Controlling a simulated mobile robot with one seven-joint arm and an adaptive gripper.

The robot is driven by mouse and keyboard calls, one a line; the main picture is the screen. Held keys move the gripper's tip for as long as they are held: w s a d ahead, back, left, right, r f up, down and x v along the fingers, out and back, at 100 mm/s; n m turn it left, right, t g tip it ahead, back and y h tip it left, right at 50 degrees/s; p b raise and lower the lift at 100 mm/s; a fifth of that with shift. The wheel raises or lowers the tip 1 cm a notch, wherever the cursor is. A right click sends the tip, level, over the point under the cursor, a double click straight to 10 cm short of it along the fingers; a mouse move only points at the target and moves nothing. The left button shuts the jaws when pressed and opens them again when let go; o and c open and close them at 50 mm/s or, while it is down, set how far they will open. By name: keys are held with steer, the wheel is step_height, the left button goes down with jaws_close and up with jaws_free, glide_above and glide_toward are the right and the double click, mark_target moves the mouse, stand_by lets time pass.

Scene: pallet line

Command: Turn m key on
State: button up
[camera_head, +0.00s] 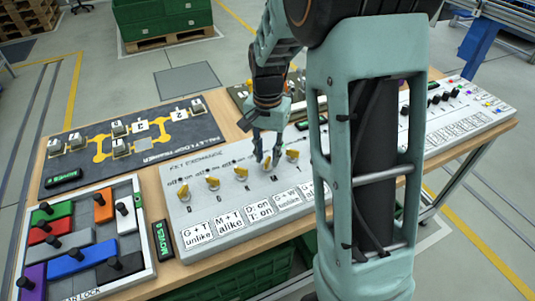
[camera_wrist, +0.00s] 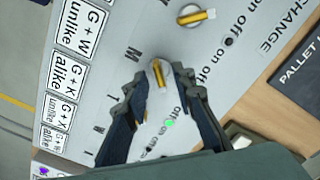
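A green light (camera_wrist: 170,123) shows between the fingers.
White rule cards (camera_head: 230,221) line the panel's front. A block tray (camera_head: 142,213) and a dark puzzle board (camera_head: 80,168) stand to the left. A white panel with black knobs (camera_head: 470,117) is at right. My arm hides part of the table.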

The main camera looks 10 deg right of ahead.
mark_target(267, 159)
step_height(267, 159, up, 12)
stand_by(0.5)
